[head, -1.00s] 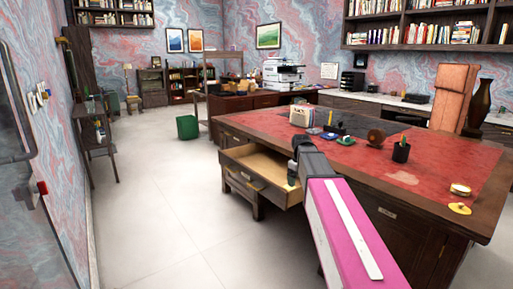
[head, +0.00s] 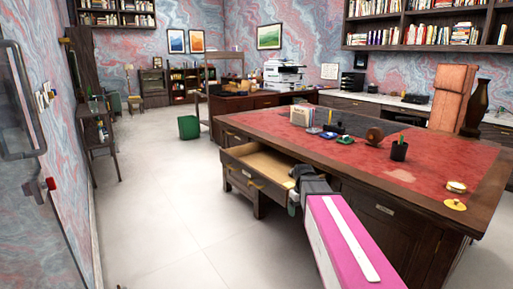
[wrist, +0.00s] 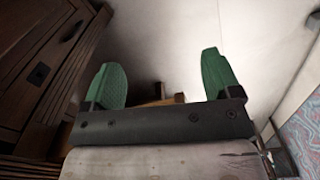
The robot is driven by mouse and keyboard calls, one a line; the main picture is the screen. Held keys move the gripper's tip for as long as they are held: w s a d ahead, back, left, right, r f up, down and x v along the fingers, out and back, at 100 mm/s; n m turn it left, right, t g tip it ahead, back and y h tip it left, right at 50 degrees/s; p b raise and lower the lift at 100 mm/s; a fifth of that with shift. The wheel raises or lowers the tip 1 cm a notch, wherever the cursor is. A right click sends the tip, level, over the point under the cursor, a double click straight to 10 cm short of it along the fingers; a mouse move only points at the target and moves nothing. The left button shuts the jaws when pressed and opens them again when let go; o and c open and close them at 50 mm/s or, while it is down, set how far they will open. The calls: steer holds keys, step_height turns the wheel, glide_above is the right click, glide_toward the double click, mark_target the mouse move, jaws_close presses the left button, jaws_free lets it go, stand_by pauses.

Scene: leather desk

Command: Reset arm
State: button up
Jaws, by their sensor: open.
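My gripper (wrist: 163,80) is open in the wrist view, with its two green fingers apart and nothing between them. In the head view my pink arm reaches forward from the lower right, and its dark wrist end is in front of the desk, beside the right end of the open drawer (head: 240,172). The fingers are mostly hidden there. The drawer's visible pale inside looks empty; its right end is covered by my arm. The desk (head: 440,165) has a red leather top. In the wrist view dark wooden furniture (wrist: 40,65) fills the left side.
On the desk stand a pen cup (head: 399,151), a file holder (head: 301,117), a round brown object (head: 374,135) and small gold items (head: 455,205) near the right corner. A green bin (head: 188,127) stands on the floor.

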steer(key=s+f+m, duration=0.4)
steer(key=s+f, duration=0.7)
steer(key=s, duration=0.2)
steer(key=shift+s+f, duration=0.2)
steer(key=shift+s, duration=0.2)
steer(key=shift+a, duration=0.25)
steer(key=shift+w, duration=0.15)
